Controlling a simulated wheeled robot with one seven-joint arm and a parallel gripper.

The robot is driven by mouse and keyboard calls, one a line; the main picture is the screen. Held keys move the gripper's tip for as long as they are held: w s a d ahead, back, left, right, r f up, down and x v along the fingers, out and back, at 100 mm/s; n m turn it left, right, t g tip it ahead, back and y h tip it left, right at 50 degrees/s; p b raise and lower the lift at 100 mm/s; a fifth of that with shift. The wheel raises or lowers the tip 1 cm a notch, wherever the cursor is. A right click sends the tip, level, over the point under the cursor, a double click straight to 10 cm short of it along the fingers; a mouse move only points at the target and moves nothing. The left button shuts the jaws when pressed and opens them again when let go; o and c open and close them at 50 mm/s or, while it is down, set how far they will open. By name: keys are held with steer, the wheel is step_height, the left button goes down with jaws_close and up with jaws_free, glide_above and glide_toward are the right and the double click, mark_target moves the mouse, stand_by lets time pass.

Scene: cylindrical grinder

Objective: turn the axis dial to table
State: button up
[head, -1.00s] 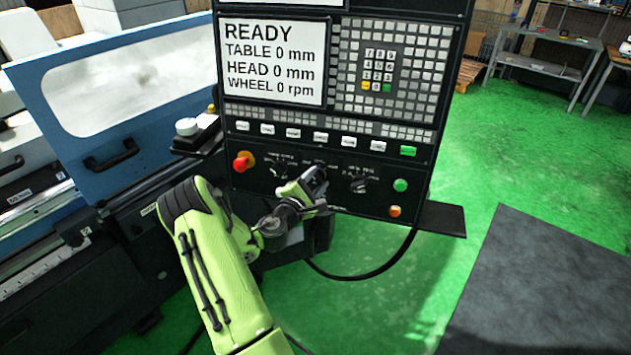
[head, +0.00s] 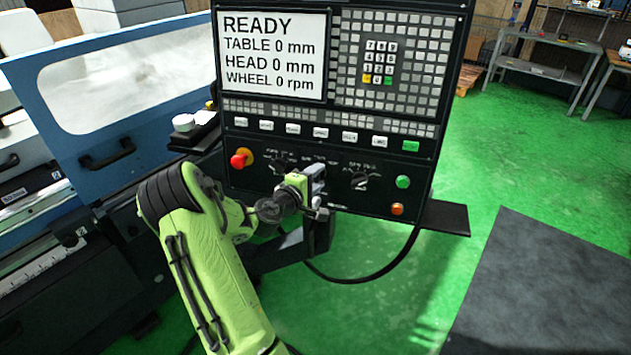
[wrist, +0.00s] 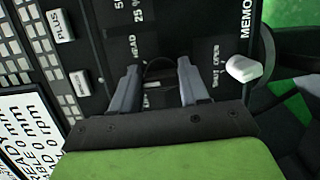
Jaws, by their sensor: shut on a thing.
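The axis dial (wrist: 160,72) is a dark round knob on the black control panel, between my two fingers in the wrist view. The word HEAD shows printed beside it. My gripper (wrist: 155,88) is shut on the dial, with one grey finger at each side. In the head view my gripper (head: 318,180) is at the lower middle of the panel (head: 300,195), hiding the dial. Which mark the dial points to cannot be told. The screen (head: 270,55) reads READY, TABLE 0 mm, HEAD 0 mm, WHEEL 0 rpm.
Another dial (head: 360,180) is right of my gripper and one (head: 283,163) is left. A red emergency button (head: 239,160) and green (head: 403,181) and orange (head: 397,209) buttons flank them. A white knob (wrist: 243,68) is close beside my fingers in the wrist view.

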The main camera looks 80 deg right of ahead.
stand_by(0.4)
steer(key=o, duration=1)
steer(key=shift+o, duration=0.2)
steer(key=b+v, duration=0.2)
steer(key=v, duration=1.3)
steer(key=shift+a+b, duration=0.35)
steer(key=shift+b, duration=0.05)
steer(key=shift+r, duration=0.1)
steer(key=shift+w+m, duration=0.1)
steer(key=shift+m, duration=0.2)
